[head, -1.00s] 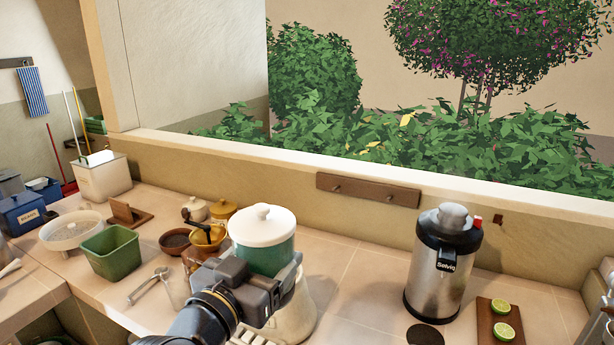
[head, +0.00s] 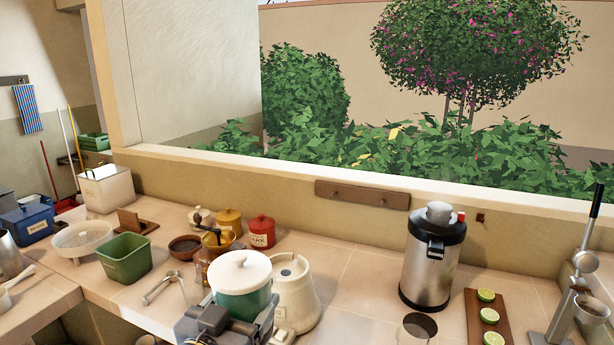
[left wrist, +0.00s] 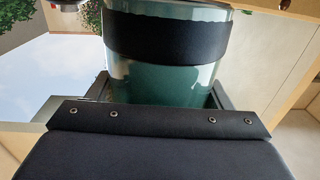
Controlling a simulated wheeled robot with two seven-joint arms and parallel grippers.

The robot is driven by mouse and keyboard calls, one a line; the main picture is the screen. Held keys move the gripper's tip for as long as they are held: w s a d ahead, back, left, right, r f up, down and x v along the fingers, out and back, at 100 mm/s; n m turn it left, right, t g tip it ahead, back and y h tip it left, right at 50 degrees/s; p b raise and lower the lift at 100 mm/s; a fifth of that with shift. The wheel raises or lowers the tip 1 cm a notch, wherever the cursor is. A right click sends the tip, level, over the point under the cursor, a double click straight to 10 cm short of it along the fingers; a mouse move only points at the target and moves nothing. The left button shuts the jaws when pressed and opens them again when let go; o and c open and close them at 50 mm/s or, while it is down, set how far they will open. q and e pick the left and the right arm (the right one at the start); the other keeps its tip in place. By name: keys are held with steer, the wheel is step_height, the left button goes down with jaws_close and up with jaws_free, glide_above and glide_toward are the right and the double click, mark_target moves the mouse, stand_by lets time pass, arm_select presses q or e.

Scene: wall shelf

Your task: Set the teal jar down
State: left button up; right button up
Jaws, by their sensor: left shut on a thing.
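The teal jar (head: 243,303) has a white lid with a round knob and stands upright in the lower middle of the head view. My left gripper (head: 222,328) is at its lower part and shut on it. In the left wrist view the jar (left wrist: 160,84) fills the space between the fingers, with a dark band across it. The jar's base is hidden in the head view, so I cannot tell its height above the counter (head: 345,262). My right gripper does not show.
A cream kettle-like appliance (head: 297,297) is close behind and right of the jar. A red jar (head: 261,232), yellow canister (head: 229,220) and grinder (head: 217,243) stand behind. A green bin (head: 125,259) and tongs (head: 160,285) are left. A steel dispenser (head: 431,270) stands right, with free counter between.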

arm_select(q)
steer(key=w+a+f+n+y, duration=0.1)
steer(key=a+f+y, duration=0.1)
steer(key=f, duration=0.7)
steer(key=w+a+f+n+y, duration=0.1)
steer(key=a+f, duration=0.3)
steer(key=f, duration=0.5)
steer(key=w+a+f+n+t+y, duration=0.1)
steer(key=a+f, duration=0.3)
steer(key=f, duration=0.4)
steer(key=shift+w+f+n+y, duration=0.4)
steer(key=shift+w+y, duration=0.4)
steer(key=shift+y, duration=0.1)
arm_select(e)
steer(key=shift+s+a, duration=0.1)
